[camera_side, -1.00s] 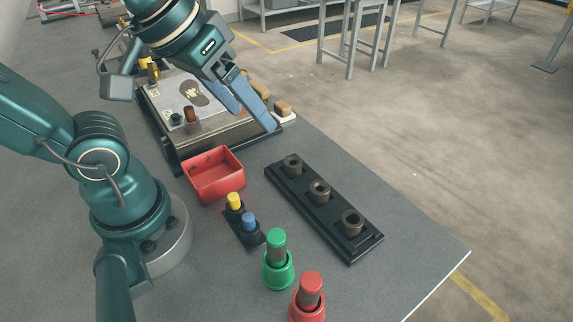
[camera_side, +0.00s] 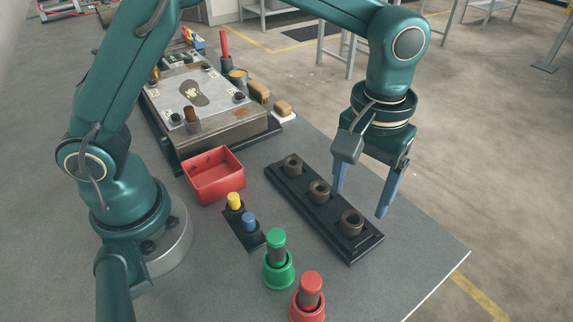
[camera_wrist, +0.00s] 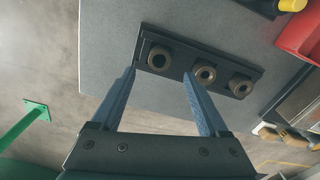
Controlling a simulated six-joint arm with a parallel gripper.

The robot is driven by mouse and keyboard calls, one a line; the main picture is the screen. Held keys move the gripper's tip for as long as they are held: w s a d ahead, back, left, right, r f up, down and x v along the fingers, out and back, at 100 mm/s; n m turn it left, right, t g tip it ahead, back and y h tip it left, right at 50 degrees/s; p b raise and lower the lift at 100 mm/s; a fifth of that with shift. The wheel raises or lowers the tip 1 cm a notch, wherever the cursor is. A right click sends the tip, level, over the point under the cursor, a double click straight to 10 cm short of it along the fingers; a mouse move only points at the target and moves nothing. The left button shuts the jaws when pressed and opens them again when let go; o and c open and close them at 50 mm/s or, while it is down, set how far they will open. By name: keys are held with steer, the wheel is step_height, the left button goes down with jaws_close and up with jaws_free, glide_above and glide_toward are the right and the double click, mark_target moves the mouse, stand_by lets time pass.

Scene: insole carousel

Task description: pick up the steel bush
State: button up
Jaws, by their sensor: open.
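Three dull brown-grey ring-shaped bushes stand in a row on a black rack (camera_side: 336,228): the front one (camera_side: 351,222), the middle one (camera_side: 319,190) and the back one (camera_side: 292,163). All look alike in colour, so I cannot tell which is the steel bush. The wrist view shows them as front (camera_wrist: 159,59), middle (camera_wrist: 205,74) and back (camera_wrist: 240,87). My gripper (camera_side: 360,203) points down, open and empty, on the far right side of the rack by the front and middle bushes. In the wrist view, its blue fingertips (camera_wrist: 159,73) flank the front bush; their height is unclear.
A red bin (camera_side: 215,175) and a small black stand with yellow and blue pegs (camera_side: 243,222) lie left of the rack. Green (camera_side: 277,270) and red (camera_side: 308,303) holders stand in front. A plate fixture (camera_side: 225,128) is behind. The table's right edge is close to the rack.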

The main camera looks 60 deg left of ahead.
mark_target(354, 215)
steer(key=shift+s+d+f, duration=0.1)
steer(key=shift+s+f, duration=0.1)
steer(key=shift+f, duration=2.6)
jaws_close()
